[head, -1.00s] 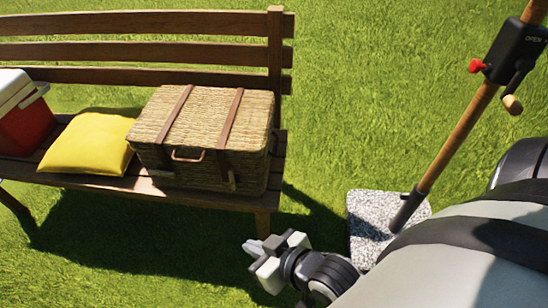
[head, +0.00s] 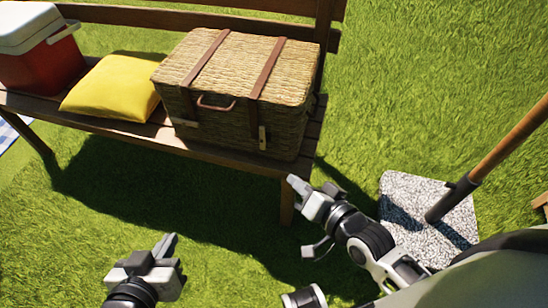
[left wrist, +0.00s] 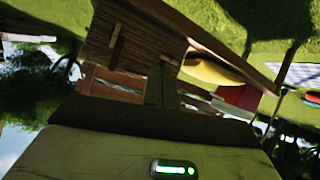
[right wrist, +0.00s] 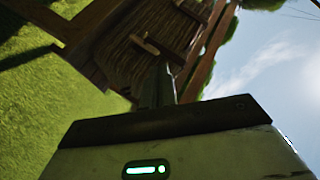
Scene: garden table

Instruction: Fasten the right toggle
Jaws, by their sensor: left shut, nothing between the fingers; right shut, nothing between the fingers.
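The wicker basket (head: 225,90) sits closed on the bench, with two brown leather straps over its lid and a handle (head: 216,103) in front. The right toggle (head: 262,138) is a small light piece below the right strap (head: 268,68) on the basket's front. Whether it is fastened is too small to tell. My right gripper (head: 295,183) is shut and empty, below and right of the basket and apart from it. The right wrist view shows the basket's front (right wrist: 130,60) beyond the fingers. My left gripper (head: 170,243) is shut and empty over the grass, lower left.
A yellow cushion (head: 113,87) and a red cooler (head: 45,60) with a white lid share the wooden bench (head: 110,130). A pole (head: 505,148) stands in a speckled stone base (head: 405,200) at the right. Open grass lies in front of the bench.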

